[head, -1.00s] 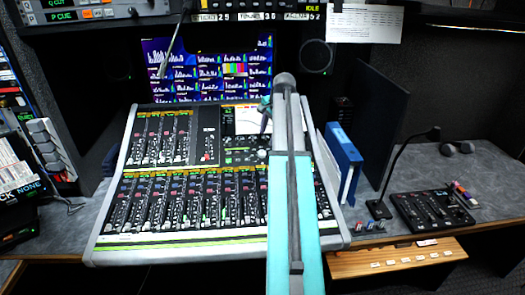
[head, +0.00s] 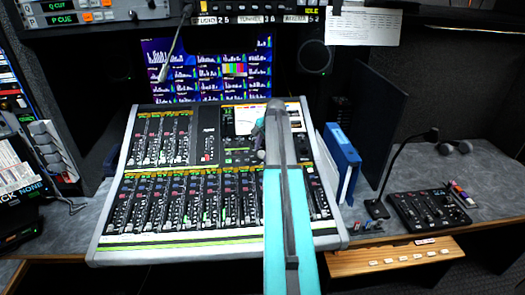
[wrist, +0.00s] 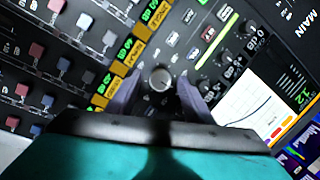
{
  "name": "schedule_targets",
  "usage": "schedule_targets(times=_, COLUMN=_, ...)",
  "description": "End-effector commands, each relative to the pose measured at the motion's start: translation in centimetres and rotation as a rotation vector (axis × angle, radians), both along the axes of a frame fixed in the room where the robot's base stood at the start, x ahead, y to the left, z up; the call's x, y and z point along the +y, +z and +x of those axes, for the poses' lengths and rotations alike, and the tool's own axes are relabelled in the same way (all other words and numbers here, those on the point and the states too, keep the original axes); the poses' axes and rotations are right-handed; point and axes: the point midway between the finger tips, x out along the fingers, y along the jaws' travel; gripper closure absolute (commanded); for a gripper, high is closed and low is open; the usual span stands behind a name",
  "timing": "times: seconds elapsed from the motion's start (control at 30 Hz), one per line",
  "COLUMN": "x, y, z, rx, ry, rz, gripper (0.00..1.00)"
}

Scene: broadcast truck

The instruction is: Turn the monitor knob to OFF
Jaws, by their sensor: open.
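A round silver-grey knob (wrist: 160,77) stands on the mixing console's dark panel in the wrist view. My gripper (wrist: 159,87) is open, with one dark finger on each side of the knob. I see gaps between the fingers and the knob, and cannot tell how far the fingertips are above the panel. The lettering around the knob is too small to read, so its setting is unclear. In the head view my gripper (head: 258,133) is over the console's upper right part, and my arm covers much of that area.
The mixing console (head: 97,240) has many faders and small knobs close by. A small lit screen (wrist: 252,110) is beside the gripper. A blue binder (head: 341,148) stands right of the console. A gooseneck microphone (head: 377,208) and small control box (head: 430,208) are farther right.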

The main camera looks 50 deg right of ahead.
Motion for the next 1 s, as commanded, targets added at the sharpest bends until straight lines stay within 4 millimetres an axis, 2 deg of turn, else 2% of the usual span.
schedule_targets(times=0.43, x=0.01, y=-0.62, z=0.28, rx=-0.001, ry=0.001, rz=-0.001, gripper=0.53)
schedule_targets(times=0.7, x=0.04, y=-0.62, z=0.27, rx=0.0, ry=0.001, rz=0.0, gripper=0.95)
schedule_targets(times=0.73, x=-0.69, y=-0.62, z=0.42, rx=0.0, ry=0.001, rz=0.0, gripper=0.95)
schedule_targets(times=1.0, x=-0.01, y=-0.62, z=0.3, rx=0.007, ry=0.023, rz=-0.009, gripper=0.95)
